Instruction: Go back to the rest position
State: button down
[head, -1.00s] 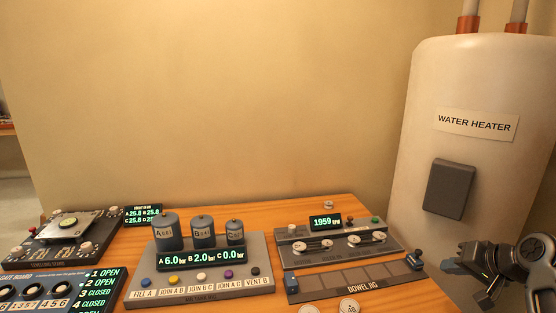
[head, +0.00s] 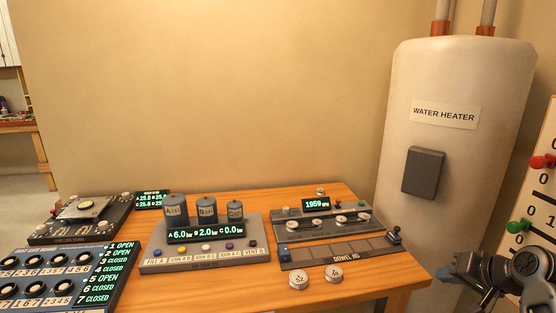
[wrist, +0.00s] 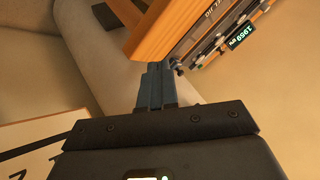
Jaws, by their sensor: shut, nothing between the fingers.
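My gripper (wrist: 156,75) is shut and empty in the wrist view, its two blue-grey fingers side by side. In the head view my gripper (head: 447,275) is at the lower right, off the right edge of the wooden workbench (head: 400,288) and in front of the water heater. My arm's dark links run to the right edge of that view. The wrist view shows the workbench edge (wrist: 150,40) beyond the fingers, with a gap between.
The water heater (head: 455,160) stands behind. A board with coloured knobs (head: 540,200) is at the far right.

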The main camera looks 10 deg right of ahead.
jog(key=s+a+f+n+t+h, duration=0.1)
jog(key=s+a+f, duration=0.6)
jog(key=s, duration=0.4)
jog(key=s+a+f+n+t+h, duration=0.1)
jog(key=s+a+f, duration=0.4)
jog(key=s+a, duration=0.5)
jog(key=s+a+r+n+t, duration=0.1)
jog(key=s+a+r+n, duration=0.1)
jog(key=s+r, duration=0.6)
jog(key=s+a+r+n+t+y, duration=0.1)
jog(key=s+a+r, duration=0.4)
jog(key=s, duration=1)
notch_tip(320, 180, up, 4)
jog(key=shift+s+a+f+n+t+b, duration=0.1)
jog(key=shift+s+a+n+t+b, duration=0.25)
jog(key=shift+n+t, duration=0.65)
jog(key=shift+d, duration=0.1)
